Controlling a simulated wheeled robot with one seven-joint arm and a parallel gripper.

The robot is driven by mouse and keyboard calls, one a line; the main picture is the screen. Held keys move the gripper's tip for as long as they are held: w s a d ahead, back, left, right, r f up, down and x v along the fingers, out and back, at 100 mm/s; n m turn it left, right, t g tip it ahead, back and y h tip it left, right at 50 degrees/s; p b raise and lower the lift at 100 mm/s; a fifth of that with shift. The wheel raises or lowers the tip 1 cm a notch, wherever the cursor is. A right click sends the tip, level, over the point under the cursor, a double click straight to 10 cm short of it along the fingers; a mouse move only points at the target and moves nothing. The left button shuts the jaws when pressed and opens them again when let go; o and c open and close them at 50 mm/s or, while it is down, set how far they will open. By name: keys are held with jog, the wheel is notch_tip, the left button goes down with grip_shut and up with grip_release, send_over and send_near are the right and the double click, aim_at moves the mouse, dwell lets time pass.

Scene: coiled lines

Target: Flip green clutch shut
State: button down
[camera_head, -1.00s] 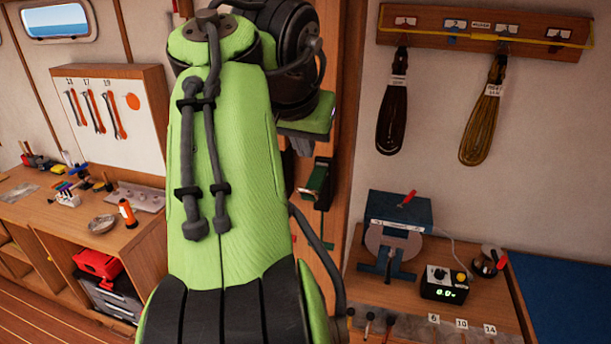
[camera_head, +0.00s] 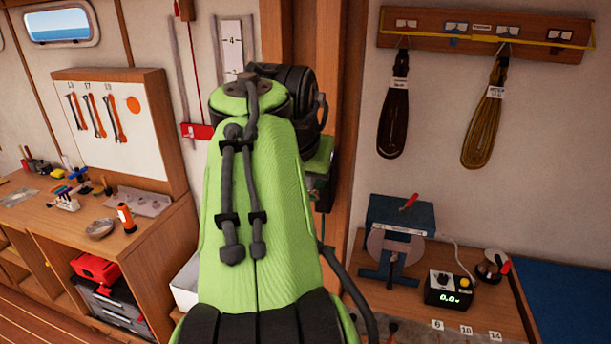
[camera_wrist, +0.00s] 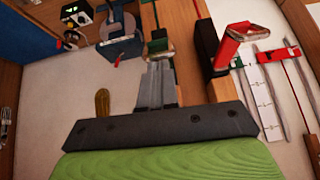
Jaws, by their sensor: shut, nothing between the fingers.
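In the wrist view the green clutch (camera_wrist: 157,46) sits on a wooden post, just past the tips of my gripper (camera_wrist: 158,68). Only part of it shows, and I cannot tell whether its lever is up or down. The grey fingers are together and empty, lined up with the clutch; I cannot tell if they touch it. In the head view my green arm covers most of the post and hides the fingers and the clutch.
A red lever (camera_wrist: 231,46) stands out beside the green clutch in the wrist view. A blue machine (camera_head: 399,218) and a black control box (camera_head: 447,292) stand on the right bench.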

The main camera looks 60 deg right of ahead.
jog(key=shift+f, duration=0.1)
notch_tip(320, 180, down, 12)
jog(key=t+h+b, duration=0.1)
jog(key=h+b, duration=0.8)
jog(key=b, duration=1.6)
jog(key=w+d+f+b, duration=0.1)
jog(key=d+f+b, duration=0.4)
jog(key=d+b, duration=0.1)
jog(key=shift+f+t+b, duration=0.3)
jog(key=shift+b, duration=0.2)
